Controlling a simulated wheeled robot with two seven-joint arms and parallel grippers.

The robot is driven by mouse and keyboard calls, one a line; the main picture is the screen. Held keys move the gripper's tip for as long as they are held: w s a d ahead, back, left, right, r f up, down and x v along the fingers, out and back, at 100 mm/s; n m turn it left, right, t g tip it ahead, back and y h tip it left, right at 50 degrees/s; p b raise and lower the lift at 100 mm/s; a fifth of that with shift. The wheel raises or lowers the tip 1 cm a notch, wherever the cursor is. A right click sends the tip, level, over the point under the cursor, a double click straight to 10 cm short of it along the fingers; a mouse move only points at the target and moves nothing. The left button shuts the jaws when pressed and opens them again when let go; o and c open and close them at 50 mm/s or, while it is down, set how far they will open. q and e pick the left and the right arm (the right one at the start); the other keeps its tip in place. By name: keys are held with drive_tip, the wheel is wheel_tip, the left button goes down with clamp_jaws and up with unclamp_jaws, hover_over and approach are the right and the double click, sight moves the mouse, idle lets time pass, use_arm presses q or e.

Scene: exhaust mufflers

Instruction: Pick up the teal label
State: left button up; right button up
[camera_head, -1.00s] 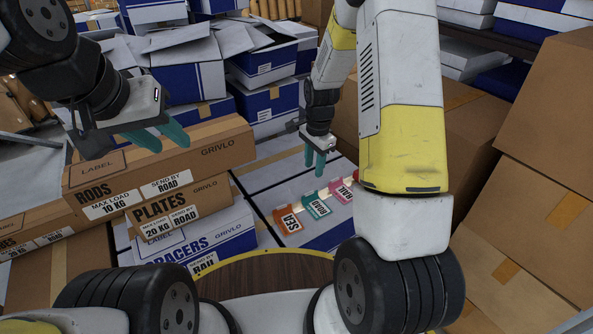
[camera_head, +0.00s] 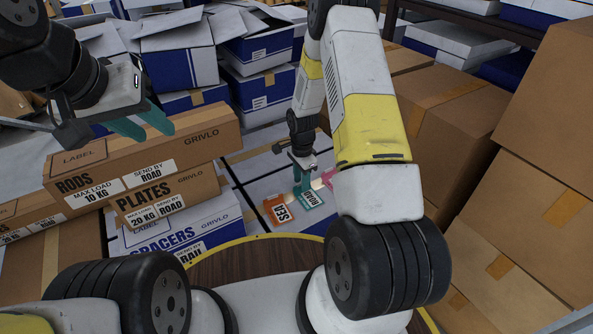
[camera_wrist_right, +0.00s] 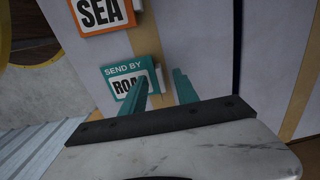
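The teal label (camera_head: 312,201), marked ROAD, lies on a pale box top between an orange SEA label (camera_head: 280,211) and a pink label (camera_head: 329,178). My right arm partly hides the pink label. In the right wrist view the teal label (camera_wrist_right: 118,72) reads SEND BY ROAD and has a pale raised tab at its right edge. My right gripper (camera_wrist_right: 163,80) is open, with its teal fingers around the tab end; one finger overlaps the label's face. I cannot tell whether they touch. My left gripper (camera_head: 147,122) is open and empty above the brown cartons.
The RODS carton (camera_head: 150,150), PLATES carton (camera_head: 165,195) and SPACERS box (camera_head: 190,226) stand left of the labels. Large brown cartons (camera_head: 545,190) crowd the right side. Blue and white boxes (camera_head: 255,85) are piled behind. The orange SEA label (camera_wrist_right: 100,14) is close to the teal one.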

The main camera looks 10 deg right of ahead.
clamp_jaws()
drive_tip(key=shift+r, duration=0.15)
